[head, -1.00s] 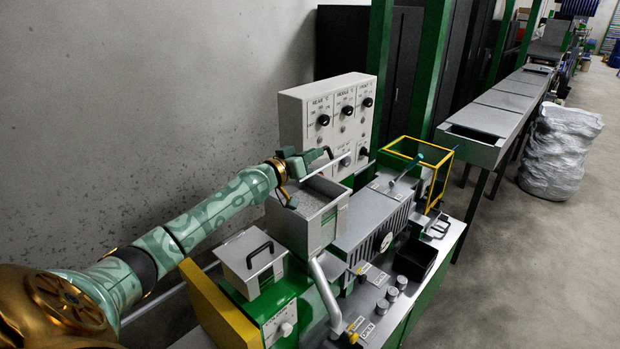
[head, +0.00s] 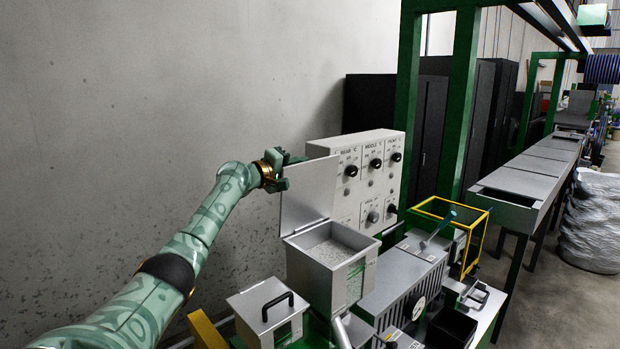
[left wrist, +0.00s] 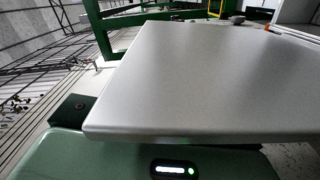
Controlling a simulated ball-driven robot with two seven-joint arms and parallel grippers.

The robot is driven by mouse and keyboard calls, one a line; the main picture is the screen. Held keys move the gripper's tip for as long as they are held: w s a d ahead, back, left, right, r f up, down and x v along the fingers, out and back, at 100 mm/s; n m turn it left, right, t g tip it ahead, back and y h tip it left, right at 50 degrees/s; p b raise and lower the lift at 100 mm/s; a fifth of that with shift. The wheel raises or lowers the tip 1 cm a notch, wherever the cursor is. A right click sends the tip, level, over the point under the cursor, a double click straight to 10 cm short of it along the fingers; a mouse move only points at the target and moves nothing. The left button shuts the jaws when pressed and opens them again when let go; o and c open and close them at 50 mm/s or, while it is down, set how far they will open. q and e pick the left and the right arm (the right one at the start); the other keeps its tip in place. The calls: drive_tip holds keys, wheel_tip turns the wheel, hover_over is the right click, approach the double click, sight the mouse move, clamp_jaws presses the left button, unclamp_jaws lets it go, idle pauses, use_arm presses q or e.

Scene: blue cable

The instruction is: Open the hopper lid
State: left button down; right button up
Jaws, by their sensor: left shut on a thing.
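The hopper lid (head: 309,196) is a flat grey plate standing about upright at the back edge of the hopper (head: 312,275). The hopper is open at the top and pale pellets (head: 334,252) show inside. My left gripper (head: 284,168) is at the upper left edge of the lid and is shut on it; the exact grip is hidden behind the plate. In the left wrist view the lid (left wrist: 210,80) fills much of the picture as a smooth grey sheet just in front of the gripper body. My right gripper is in no view.
A control panel (head: 340,160) with black knobs stands right behind the lid. A smaller grey box with a black handle (head: 278,305) sits left of the hopper. A yellow frame (head: 487,222) and a long grey trough (head: 510,197) lie to the right.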

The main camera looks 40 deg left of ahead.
use_arm(q)
drive_tip(key=shift+w+a+f+n+b, duration=0.1)
drive_tip(key=shift+a+f+n+b, duration=0.15)
drive_tip(key=shift+a+n, duration=0.3)
drive_tip(key=shift+w+a+f+n+b, duration=0.15)
drive_tip(key=shift+a+n+b, duration=0.15)
drive_tip(key=shift+a, duration=0.45)
drive_tip(key=shift+s+a+f+n+b, duration=0.1)
drive_tip(key=shift+a+f+n+b, duration=0.15)
drive_tip(key=shift+a+n, duration=0.3)
drive_tip(key=shift+a, duration=0.1)
drive_tip(key=c, duration=1.5)
unclamp_jaws()
drive_tip(key=shift+w+a, duration=0.1)
drive_tip(key=shift+a, duration=0.05)
drive_tip(key=shift+r, duration=0.1)
drive_tip(key=shift+s+a+b, duration=0.2)
drive_tip(key=shift+s+b, duration=0.4)
drive_tip(key=shift+s, duration=2.1)
drive_tip(key=shift+s+a+b, duration=0.25)
drive_tip(key=shift+s+b, duration=0.3)
drive_tip(key=shift+s, duration=2.2)
drive_tip(key=shift+s+a+b, duration=0.2)
drive_tip(key=shift+s+b, duration=0.4)
drive_tip(key=shift+s, duration=2.1)
